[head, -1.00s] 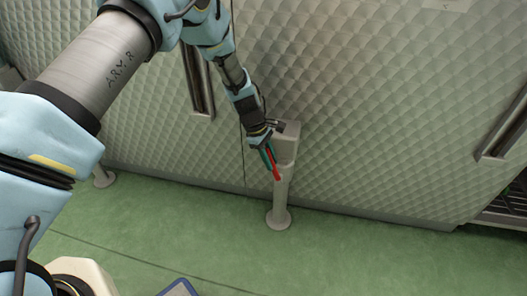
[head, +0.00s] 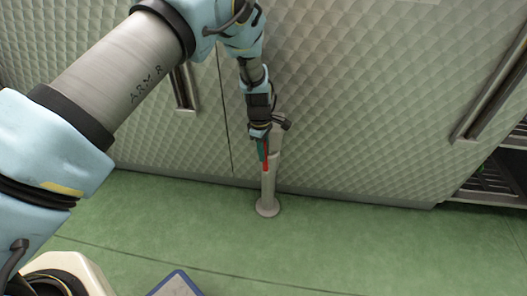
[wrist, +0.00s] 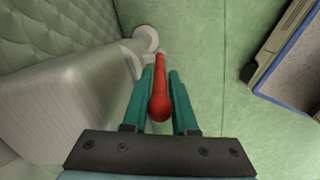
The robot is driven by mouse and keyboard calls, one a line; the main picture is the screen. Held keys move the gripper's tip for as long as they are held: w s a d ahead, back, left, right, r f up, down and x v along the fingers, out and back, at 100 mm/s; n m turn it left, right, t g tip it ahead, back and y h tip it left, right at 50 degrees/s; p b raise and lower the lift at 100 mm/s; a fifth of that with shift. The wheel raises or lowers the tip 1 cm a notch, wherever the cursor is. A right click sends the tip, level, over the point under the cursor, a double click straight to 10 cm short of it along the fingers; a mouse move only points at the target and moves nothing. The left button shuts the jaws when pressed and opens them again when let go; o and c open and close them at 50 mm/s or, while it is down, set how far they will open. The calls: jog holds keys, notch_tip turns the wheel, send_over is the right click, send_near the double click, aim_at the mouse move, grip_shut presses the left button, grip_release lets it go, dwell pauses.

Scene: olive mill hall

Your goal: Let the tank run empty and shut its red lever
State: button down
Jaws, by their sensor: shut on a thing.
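The red lever (head: 265,160) hangs down in front of a grey post on the floor. My gripper (head: 262,150) is at the lever, its teal fingers on either side of it. In the wrist view the red lever (wrist: 160,98) lies between the two teal fingers of my gripper (wrist: 160,95), which is shut on it. The grey post (head: 268,190) stands upright on a round foot, its top partly hidden behind my gripper. The tank itself and any flow from it cannot be made out.
A quilted grey wall of panels (head: 360,120) with long metal handles (head: 184,88) stands right behind the post. A blue-edged flat thing (head: 178,284) lies on the green floor at the front. The floor (head: 360,240) on the right is clear.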

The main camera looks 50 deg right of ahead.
jog(key=c, duration=0.8)
grip_release()
jog(key=r, duration=1)
jog(key=shift+w+a+r+p, duration=0.2)
jog(key=shift+w+r+p, duration=0.1)
jog(key=shift+r, duration=0.05)
